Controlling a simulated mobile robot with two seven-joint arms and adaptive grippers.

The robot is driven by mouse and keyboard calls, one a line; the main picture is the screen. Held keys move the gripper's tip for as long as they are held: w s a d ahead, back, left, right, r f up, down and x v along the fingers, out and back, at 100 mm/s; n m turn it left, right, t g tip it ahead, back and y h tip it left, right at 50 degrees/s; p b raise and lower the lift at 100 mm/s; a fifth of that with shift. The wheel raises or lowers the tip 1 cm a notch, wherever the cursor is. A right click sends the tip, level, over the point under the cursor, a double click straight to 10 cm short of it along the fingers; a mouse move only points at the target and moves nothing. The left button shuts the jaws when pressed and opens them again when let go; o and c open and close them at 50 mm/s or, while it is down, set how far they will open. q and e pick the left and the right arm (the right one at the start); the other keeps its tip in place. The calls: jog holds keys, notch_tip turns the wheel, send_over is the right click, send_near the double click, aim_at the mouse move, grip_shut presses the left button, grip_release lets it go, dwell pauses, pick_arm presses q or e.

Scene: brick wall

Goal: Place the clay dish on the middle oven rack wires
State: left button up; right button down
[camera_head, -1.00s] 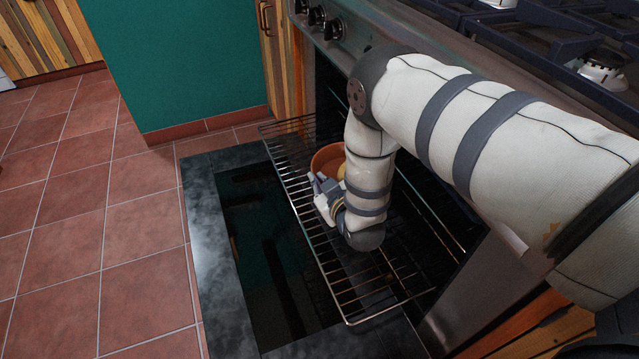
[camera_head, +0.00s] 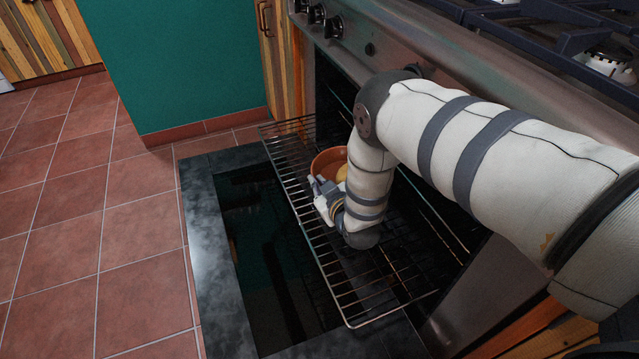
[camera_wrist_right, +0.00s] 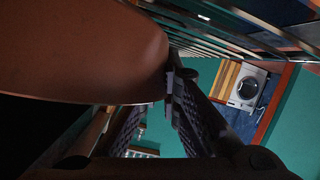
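The clay dish (camera_head: 327,160), round and orange-brown with something yellow inside, is over the far part of the pulled-out oven rack (camera_head: 352,302). Whether its base touches the wires is hidden. My right gripper (camera_head: 316,186) is at the near side of the dish, its fingers at the rim. In the right wrist view the dish (camera_wrist_right: 85,45) fills the upper left, large and close. The fingers of my right gripper (camera_wrist_right: 155,100) converge at its edge and look shut on it; one finger is partly hidden behind the dish. My left gripper is not in view.
The open oven door (camera_head: 210,250) lies under the rack with its dark glass. The oven front and knobs (camera_head: 332,27) rise behind my right arm. Burner grates (camera_head: 560,40) are at the upper right. The near half of the rack is bare, and the tiled floor (camera_head: 90,250) is clear.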

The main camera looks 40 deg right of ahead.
jog(key=c, duration=1.8)
grip_release()
